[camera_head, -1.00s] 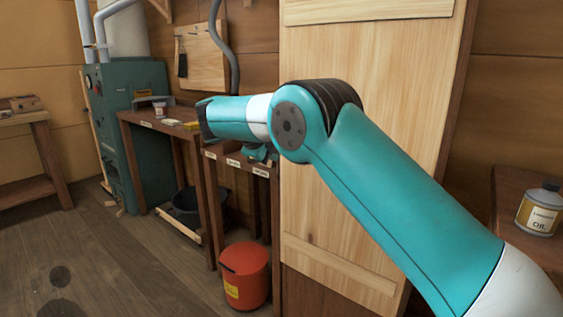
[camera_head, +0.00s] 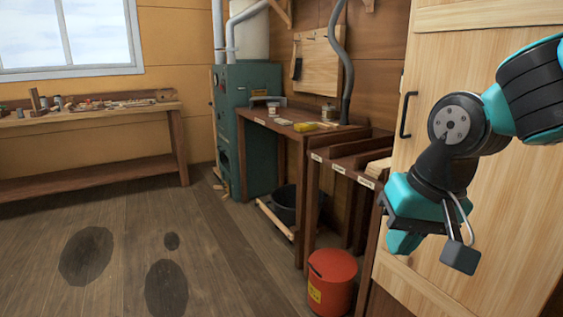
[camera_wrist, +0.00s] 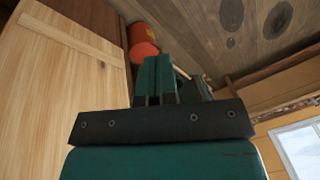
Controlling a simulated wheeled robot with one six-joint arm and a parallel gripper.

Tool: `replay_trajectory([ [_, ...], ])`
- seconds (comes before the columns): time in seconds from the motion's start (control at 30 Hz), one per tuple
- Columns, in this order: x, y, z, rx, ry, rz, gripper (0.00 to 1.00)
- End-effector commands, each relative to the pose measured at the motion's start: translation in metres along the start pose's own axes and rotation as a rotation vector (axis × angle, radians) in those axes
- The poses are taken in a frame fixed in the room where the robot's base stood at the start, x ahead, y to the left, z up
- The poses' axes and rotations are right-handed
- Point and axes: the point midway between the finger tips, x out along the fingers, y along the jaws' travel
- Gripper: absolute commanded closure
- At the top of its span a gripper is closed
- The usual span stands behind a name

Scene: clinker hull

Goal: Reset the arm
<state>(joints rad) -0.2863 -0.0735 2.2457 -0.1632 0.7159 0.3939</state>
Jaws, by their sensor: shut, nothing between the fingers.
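My arm is folded at the right of the head view, in front of a pale wooden door. My gripper (camera_head: 405,240) hangs at its end, pointing down and a little left, apart from the door and everything else. In the wrist view my gripper (camera_wrist: 154,75) shows its teal fingers close together, shut with nothing between them.
A red bin (camera_head: 332,281) stands on the floor below my gripper. A pale door (camera_head: 490,225) with a black handle is close behind my arm. Benches (camera_head: 290,125), a green machine (camera_head: 250,160) and a long workbench (camera_head: 90,180) line the walls. The floor at left is clear.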

Motion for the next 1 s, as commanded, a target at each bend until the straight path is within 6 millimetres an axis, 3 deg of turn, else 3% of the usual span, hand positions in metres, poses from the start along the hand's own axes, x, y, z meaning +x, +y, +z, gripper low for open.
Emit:
replay_trajectory([
  [0.03,-0.002,-0.003,0.029,-0.109,-0.032,-0.039,1.00],
  [0.1,-0.003,-0.009,0.065,-0.259,-0.071,-0.096,1.00],
  [0.27,-0.006,-0.020,0.140,-0.561,-0.133,-0.231,1.00],
  [0.3,-0.023,-0.025,0.137,-0.576,-0.134,-0.237,1.00],
  [0.7,-0.129,-0.044,0.112,-0.564,-0.135,-0.231,1.00],
  [0.83,-0.152,-0.049,0.107,-0.564,-0.135,-0.231,1.00],
  [1.0,-0.159,-0.050,0.105,-0.563,-0.135,-0.231,1.00],
])
